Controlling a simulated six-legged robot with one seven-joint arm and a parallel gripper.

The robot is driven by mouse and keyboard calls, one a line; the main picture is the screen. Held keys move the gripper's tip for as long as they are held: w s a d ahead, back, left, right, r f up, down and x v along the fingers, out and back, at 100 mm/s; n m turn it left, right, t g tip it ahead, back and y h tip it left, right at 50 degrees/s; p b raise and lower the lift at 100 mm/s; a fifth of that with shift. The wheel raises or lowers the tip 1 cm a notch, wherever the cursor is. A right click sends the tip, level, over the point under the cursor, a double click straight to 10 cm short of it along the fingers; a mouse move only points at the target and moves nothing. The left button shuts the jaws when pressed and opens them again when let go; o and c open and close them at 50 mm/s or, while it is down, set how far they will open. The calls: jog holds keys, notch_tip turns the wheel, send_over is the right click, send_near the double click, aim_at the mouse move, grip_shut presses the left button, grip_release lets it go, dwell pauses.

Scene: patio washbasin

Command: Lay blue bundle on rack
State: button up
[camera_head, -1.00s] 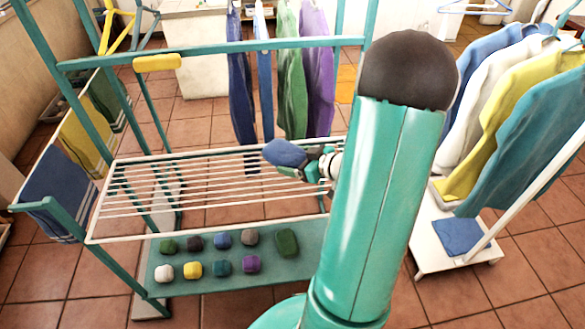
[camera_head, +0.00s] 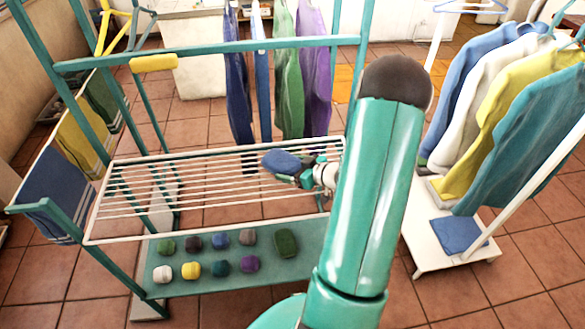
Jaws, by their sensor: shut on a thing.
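The blue bundle (camera_head: 283,162) is a small dark-blue folded lump at the right end of the rack. My gripper (camera_head: 292,177) is shut on it, coming in from the right. The white wire rack (camera_head: 170,188) has long bars and sits in a teal frame. The bundle shows over the rack's right part; I cannot tell whether it touches the bars.
A teal lower shelf (camera_head: 215,284) holds several small coloured bundles and a green one (camera_head: 286,243). Garments hang behind the rack (camera_head: 290,80) and on a rail at right (camera_head: 500,110). Towels (camera_head: 52,200) hang at left. The rack's left and middle are bare.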

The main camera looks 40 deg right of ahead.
jog(key=o, duration=0.9)
jog(key=shift+f, duration=0.15)
jog(key=shift+o, duration=0.2)
jog(key=shift+r, duration=0.2)
jog(key=v, duration=1.2)
jog(key=w+a+r+g+h, duration=0.1)
jog(key=w+r+g+h, duration=0.1)
jog(key=w+r+h, duration=0.55)
jog(key=w+a+r+m+g, duration=0.2)
jog(key=w+a+r, duration=0.1)
jog(key=a+r, duration=0.55)
jog(key=s+a+r+g+y, duration=0.2)
jog(key=s+a, duration=0.5)
jog(key=a, duration=0.5)
jog(key=s+a+r+g+y, duration=0.1)
jog(key=s+a+r+y, duration=0.2)
jog(key=s+a, duration=0.5)
jog(key=a+r, duration=0.1)
jog(key=a, duration=0.4)
jog(key=shift+s+r+g, duration=0.2)
jog(key=shift+r+g, duration=0.2)
